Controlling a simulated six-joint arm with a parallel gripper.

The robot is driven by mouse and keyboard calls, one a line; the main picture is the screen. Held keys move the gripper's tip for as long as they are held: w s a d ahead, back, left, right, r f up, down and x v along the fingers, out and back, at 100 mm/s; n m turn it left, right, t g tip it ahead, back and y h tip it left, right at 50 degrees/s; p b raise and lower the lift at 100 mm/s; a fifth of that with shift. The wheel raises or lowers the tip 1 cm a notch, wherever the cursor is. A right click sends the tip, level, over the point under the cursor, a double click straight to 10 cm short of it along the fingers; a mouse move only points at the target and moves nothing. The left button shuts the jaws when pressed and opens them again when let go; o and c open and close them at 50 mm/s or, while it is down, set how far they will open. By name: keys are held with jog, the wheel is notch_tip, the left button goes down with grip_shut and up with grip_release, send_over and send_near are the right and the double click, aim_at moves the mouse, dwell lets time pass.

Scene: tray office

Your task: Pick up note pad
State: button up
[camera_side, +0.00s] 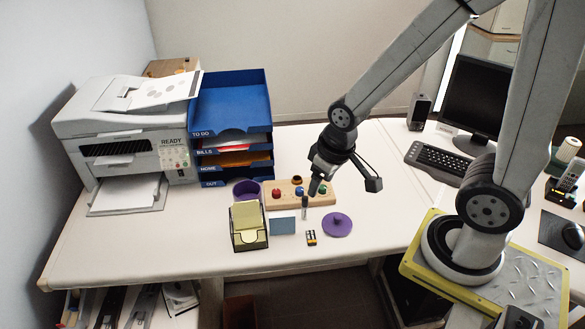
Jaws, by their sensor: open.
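A pale yellow pad of notes (247,216) stands in a small dark-framed holder (250,243) near the front of the desk. A flat blue-grey square (282,226) lies just right of it; I cannot tell whether this or the yellow pad is the note pad. My gripper (317,186) is open and points down, above and right of both, over the wooden block. It touches neither pad. Its fingers are small and dark here, and their exact spread is hard to see.
A wooden block with coloured knobs (300,203), a purple cup (246,190), a purple lid (338,225) and a small battery-like item (311,237) crowd the pads. Blue stacked trays (232,120) and a printer (128,140) stand behind left. The left front desk is clear.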

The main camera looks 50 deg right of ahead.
jog(key=m, duration=0.1)
jog(key=m+y, duration=0.3)
jog(key=m, duration=2.3)
send_over(283, 215)
jog(key=s+d, duration=0.1)
jog(key=shift+t, duration=0.4)
jog(key=f, duration=1.8)
jog(key=shift+s+d+f, duration=0.2)
jog(key=shift+f, duration=0.15)
jog(key=shift+x, duration=1.3)
jog(key=shift+f, duration=0.1)
jog(key=shift+x, duration=2.5)
